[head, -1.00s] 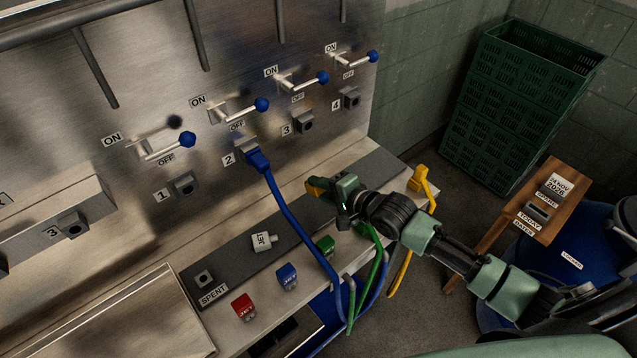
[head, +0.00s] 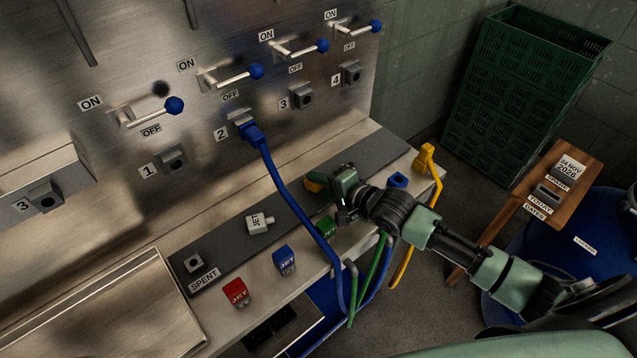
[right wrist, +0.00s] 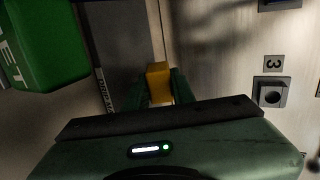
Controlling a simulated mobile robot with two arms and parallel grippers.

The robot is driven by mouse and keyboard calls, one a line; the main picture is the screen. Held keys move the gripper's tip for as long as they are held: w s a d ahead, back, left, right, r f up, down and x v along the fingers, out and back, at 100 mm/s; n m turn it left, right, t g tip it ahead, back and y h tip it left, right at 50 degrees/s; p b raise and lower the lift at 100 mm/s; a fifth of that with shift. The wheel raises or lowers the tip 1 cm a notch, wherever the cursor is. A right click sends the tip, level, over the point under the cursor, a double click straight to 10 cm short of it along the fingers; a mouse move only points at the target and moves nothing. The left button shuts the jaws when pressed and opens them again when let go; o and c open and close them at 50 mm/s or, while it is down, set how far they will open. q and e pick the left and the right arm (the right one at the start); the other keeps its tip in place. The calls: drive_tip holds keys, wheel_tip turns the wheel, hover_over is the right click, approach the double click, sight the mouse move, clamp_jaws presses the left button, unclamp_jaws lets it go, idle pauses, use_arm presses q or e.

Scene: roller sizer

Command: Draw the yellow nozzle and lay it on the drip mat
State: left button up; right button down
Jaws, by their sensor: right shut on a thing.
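My right gripper (head: 322,184) is shut on the yellow nozzle (head: 313,185), which shows as a yellow block between the fingers in the right wrist view (right wrist: 158,84). The gripper hides most of it in the head view. It is over or at the dark drip mat (head: 287,199), a long grey strip on the counter; I cannot tell whether they touch. A white JET nozzle (head: 258,223) lies on its side on the mat. Green (head: 326,229), blue (head: 284,261) and red (head: 236,292) nozzles stand along the counter's front. My left gripper is out of view.
A blue hose (head: 290,195) runs from socket 2 across the mat, left of the gripper. A yellow hose fitting (head: 425,159) and a small blue block (head: 397,180) are at the right end. Levers and sockets line the steel wall. Mat between white nozzle and SPENT sign (head: 204,280) is clear.

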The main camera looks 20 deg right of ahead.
drive_tip(key=c, duration=1.1)
unclamp_jaws()
drive_tip(key=shift+s, duration=0.1)
drive_tip(key=shift+s+d, duration=0.1)
drive_tip(key=shift+s, duration=0.1)
drive_tip(key=b+v, duration=0.1)
drive_tip(key=v, duration=0.6)
drive_tip(key=shift+d+r, duration=0.1)
drive_tip(key=shift+r, duration=0.1)
